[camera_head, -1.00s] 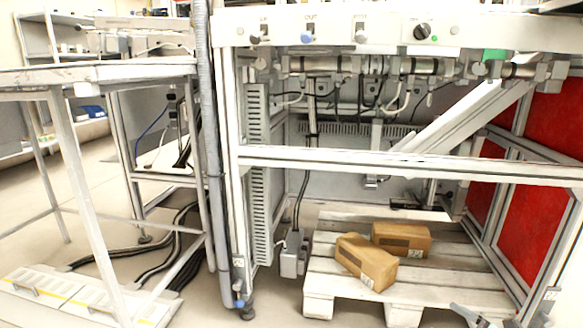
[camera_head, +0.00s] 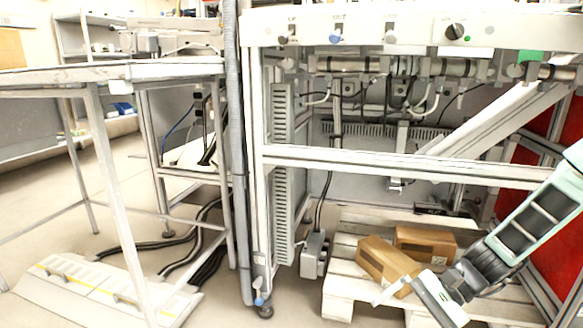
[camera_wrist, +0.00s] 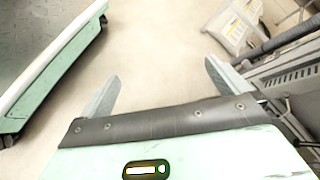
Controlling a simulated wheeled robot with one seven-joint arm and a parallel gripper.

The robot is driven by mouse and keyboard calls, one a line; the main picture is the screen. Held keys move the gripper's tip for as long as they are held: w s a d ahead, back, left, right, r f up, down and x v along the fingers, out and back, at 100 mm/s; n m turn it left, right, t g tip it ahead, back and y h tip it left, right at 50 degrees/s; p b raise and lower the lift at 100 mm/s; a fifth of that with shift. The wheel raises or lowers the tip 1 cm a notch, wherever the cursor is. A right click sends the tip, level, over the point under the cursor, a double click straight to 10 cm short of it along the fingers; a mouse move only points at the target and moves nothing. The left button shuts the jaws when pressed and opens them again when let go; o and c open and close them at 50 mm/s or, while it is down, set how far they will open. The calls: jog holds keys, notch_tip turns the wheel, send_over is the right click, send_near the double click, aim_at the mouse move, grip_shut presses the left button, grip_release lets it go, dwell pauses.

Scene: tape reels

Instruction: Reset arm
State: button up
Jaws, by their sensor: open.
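My gripper (camera_head: 390,292) is at the lower right in the head view, in front of the wooden pallet and the cardboard boxes as seen from there. In the wrist view my gripper (camera_wrist: 160,85) shows two grey fingers spread wide apart. Nothing is between them, only bare floor beyond. The fingers are open and empty. My arm reaches in from the right edge of the head view.
Two cardboard boxes (camera_head: 425,242) lie on a white wooden pallet (camera_head: 345,275) under the machine frame (camera_head: 400,162). A table (camera_head: 110,72) stands at the left. Black cables (camera_head: 190,250) run along the floor by a white ramp (camera_head: 105,290).

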jog(key=s+a+r+n+t+h, duration=0.1)
jog(key=s+a+r+n+h, duration=0.35)
jog(key=s+r+n, duration=0.45)
jog(key=s+a+r+n+t+h, duration=0.25)
jog(key=s+r+n+h, duration=0.35)
jog(key=s, duration=0.5)
notch_tip(320, 180, up, 52)
jog(key=n+p, duration=0.1)
jog(key=p, duration=5.2)
jog(key=shift+w+a+f+g, duration=0.2)
jog(key=shift+w+a+g, duration=0.1)
jog(key=shift+g, duration=0.15)
